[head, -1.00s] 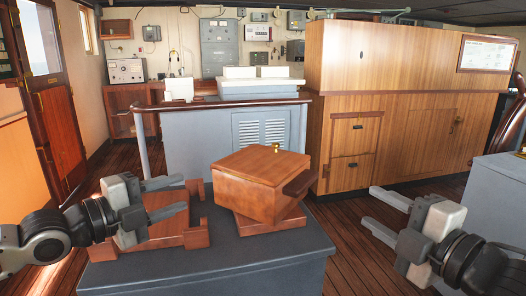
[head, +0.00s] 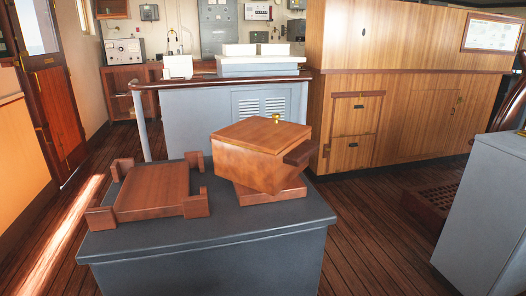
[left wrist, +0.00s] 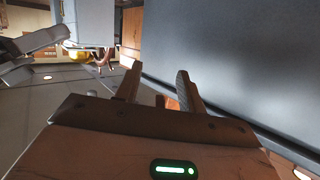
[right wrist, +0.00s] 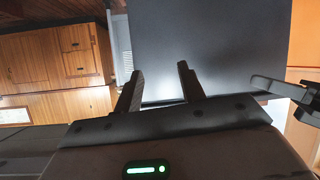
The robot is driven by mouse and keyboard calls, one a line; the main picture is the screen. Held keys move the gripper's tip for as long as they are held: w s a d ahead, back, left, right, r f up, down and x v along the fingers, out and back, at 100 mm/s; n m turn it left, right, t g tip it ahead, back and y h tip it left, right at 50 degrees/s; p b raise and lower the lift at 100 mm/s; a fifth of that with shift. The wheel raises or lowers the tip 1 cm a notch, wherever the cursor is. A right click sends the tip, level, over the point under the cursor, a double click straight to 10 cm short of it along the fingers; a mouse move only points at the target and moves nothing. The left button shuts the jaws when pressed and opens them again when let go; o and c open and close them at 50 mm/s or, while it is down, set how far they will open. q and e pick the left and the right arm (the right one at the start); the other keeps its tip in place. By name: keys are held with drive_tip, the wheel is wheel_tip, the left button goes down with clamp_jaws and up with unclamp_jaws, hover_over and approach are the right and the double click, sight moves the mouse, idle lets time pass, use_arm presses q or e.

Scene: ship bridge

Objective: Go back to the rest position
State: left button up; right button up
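Neither gripper shows in the head view. My left gripper (left wrist: 157,88) shows in the left wrist view with its two fingers apart and nothing between them. It is beside a large dark grey surface. My right gripper (right wrist: 160,88) shows in the right wrist view, also with its fingers apart and empty, in front of a grey surface. In the head view a wooden box (head: 258,160) with a brass knob and a side handle sits askew on a wooden base (head: 270,194) on the grey cabinet top (head: 215,225). It looks tilted. No gripper touches it.
A wooden tray with raised corner pieces (head: 152,188) lies left of the box on the same top. A grey console with a rail (head: 205,120) stands behind. A grey block (head: 490,210) is at the right. Wooden floor is open on both sides.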

use_arm(q)
drive_tip(key=s+a+f+n+g+y, duration=0.1)
drive_tip(key=s+a+f+n+y, duration=0.3)
drive_tip(key=s+a+f, duration=0.3)
drive_tip(key=shift+s+f+n+g, duration=0.15)
drive_tip(key=shift+f+n+g, duration=0.15)
drive_tip(key=shift+f+n, duration=0.5)
use_arm(e)
drive_tip(key=s+a+f+m+g, duration=0.1)
drive_tip(key=s+f+m, duration=0.2)
drive_tip(key=s+f, duration=0.2)
drive_tip(key=shift+s+f+h, duration=0.25)
drive_tip(key=shift+f+h, duration=0.05)
drive_tip(key=shift+f, duration=0.15)
drive_tip(key=shift+a, duration=0.1)
